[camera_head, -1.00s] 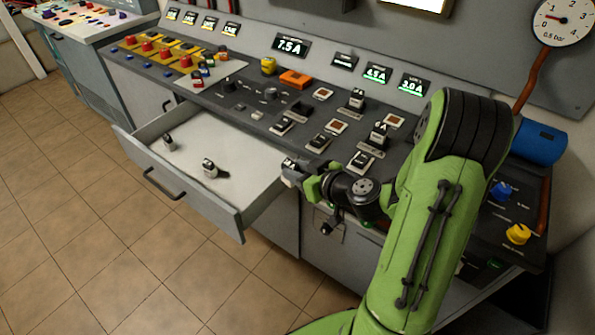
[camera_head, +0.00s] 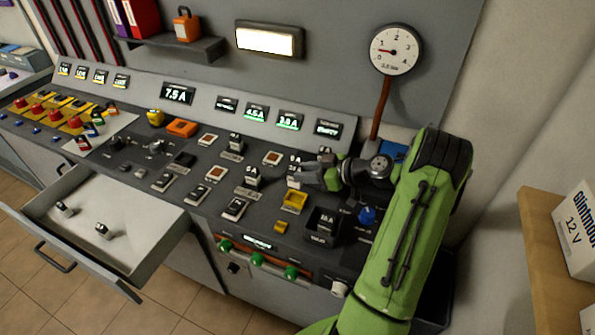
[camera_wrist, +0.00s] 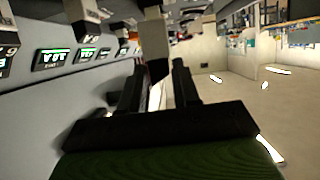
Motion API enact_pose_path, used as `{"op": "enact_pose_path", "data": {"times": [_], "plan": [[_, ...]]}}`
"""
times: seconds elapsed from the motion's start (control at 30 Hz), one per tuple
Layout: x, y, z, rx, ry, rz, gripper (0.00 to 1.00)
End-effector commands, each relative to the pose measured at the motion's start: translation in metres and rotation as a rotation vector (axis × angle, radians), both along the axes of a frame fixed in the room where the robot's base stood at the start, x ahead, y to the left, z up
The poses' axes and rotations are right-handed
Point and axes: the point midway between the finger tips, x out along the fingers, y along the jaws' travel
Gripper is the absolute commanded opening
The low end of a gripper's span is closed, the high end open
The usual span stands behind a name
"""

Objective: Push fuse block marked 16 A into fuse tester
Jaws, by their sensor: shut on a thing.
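My gripper (camera_head: 312,178) is shut on a pale fuse block (camera_head: 293,181), held above the right part of the sloping console. In the wrist view the block (camera_wrist: 155,45) sits between the two dark fingers, pale with a dark lower end. Its rating is too small to read. A yellow-framed socket (camera_head: 293,202) lies just below the held block, apart from it; I cannot tell for sure that it is the fuse tester.
Several fuse blocks stand in console sockets, one (camera_head: 252,178) close left of my gripper. A black open box (camera_head: 322,225) and blue knob (camera_head: 367,215) are to the right. The open drawer (camera_head: 160,246) juts out at left. A gauge (camera_head: 397,49) hangs behind.

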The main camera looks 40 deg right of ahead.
Motion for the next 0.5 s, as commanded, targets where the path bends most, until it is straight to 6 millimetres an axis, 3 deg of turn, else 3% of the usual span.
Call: {"op": "enact_pose_path", "data": {"times": [0.23,0.5], "plan": [[0.0,-0.001,-0.009,0.001,0.0,0.002,0.0],[0.0,-0.001,-0.044,0.001,0.0,0.0,0.0]]}}
